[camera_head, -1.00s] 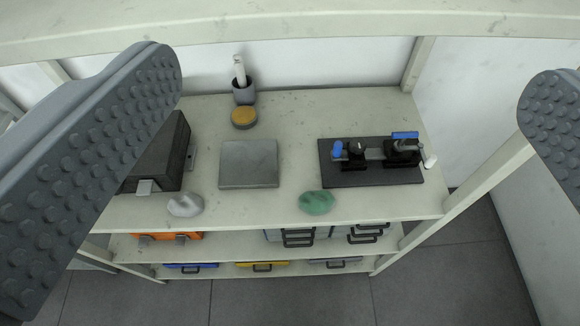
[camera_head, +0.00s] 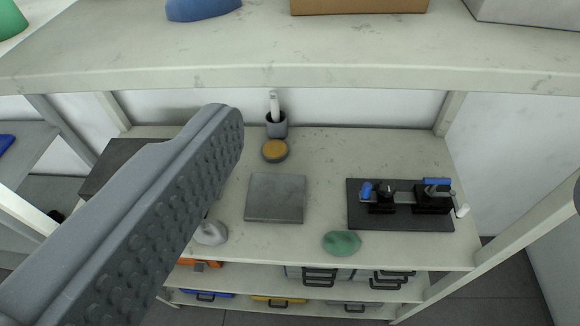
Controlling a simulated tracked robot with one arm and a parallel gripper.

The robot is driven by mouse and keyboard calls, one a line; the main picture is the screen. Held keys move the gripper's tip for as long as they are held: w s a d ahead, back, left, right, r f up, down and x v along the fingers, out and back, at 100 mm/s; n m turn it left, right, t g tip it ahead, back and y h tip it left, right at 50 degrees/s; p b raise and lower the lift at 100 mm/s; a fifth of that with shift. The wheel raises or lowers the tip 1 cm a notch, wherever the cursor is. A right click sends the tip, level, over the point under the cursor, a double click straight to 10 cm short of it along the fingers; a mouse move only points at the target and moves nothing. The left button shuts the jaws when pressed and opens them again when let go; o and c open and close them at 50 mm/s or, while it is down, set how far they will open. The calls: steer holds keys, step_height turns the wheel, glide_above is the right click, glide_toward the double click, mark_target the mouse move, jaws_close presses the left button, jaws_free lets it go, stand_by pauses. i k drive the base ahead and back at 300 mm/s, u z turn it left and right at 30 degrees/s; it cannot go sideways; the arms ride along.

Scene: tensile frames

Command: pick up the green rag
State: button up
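The green rag (camera_head: 342,242) lies crumpled near the front edge of the middle shelf, right of centre. My gripper (camera_head: 408,165) is open and empty. Its left finger reaches in large from the lower left, and only a sliver of the other finger shows at the right edge. The rag lies ahead of the gripper, between the two fingers in the picture and apart from both.
A grey rag (camera_head: 211,233) and grey plate (camera_head: 275,198) lie left of the green rag. A black board with clamps (camera_head: 400,218) is behind right. An upper shelf (camera_head: 300,75) overhangs the back. Cases (camera_head: 320,275) sit below. Shelf posts stand on both sides.

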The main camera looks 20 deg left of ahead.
mark_target(338, 243)
steer(key=z, duration=0.8)
steer(key=k, duration=1.25)
steer(key=u, duration=0.6)
steer(key=i, duration=1)
steer(key=z, duration=0.1)
